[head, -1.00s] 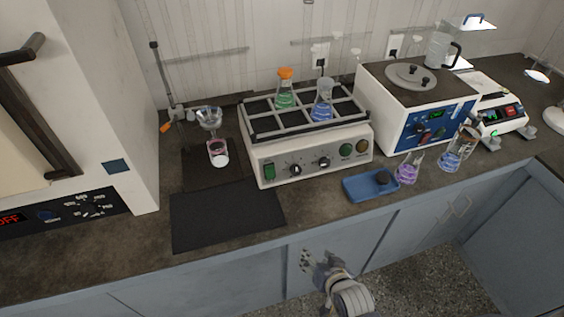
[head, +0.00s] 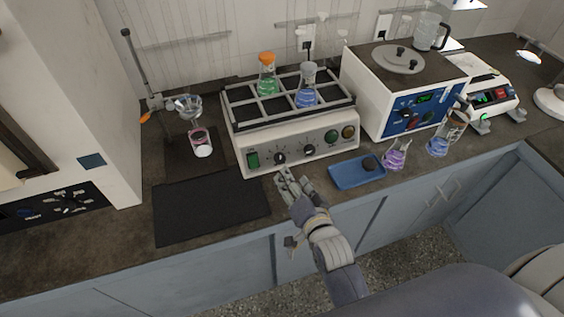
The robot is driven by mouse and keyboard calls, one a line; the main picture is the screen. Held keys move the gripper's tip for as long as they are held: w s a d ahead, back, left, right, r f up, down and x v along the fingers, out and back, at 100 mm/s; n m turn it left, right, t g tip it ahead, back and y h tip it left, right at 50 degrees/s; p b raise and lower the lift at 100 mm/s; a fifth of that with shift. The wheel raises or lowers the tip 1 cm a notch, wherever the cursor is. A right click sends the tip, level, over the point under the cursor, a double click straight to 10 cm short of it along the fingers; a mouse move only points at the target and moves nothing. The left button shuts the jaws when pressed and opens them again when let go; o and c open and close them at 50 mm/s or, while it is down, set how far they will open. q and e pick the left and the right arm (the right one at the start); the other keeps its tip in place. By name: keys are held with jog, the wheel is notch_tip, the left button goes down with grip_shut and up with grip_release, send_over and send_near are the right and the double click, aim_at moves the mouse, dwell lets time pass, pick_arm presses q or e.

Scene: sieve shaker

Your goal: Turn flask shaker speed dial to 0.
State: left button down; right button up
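The flask shaker (head: 262,158) stands on the counter, a beige box with a dark rack on top. The dial labels and pointer settings are too small to read. My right gripper (head: 291,178) is just in front of and below the left dial, apart from the panel as far as I can tell. Its fingers look spread and empty. My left gripper is not in view.
An orange-capped green flask (head: 267,78) and a blue flask (head: 306,92) stand in the shaker rack. A black mat (head: 210,207) lies front left and a blue tray (head: 357,173) front right.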

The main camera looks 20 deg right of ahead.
aim_at(281, 161)
jog(key=p+x, duration=0.1)
jog(key=x, duration=0.8)
jog(key=shift+w+f, duration=0.15)
jog(key=shift+w, duration=0.2)
jog(key=c, duration=1.1)
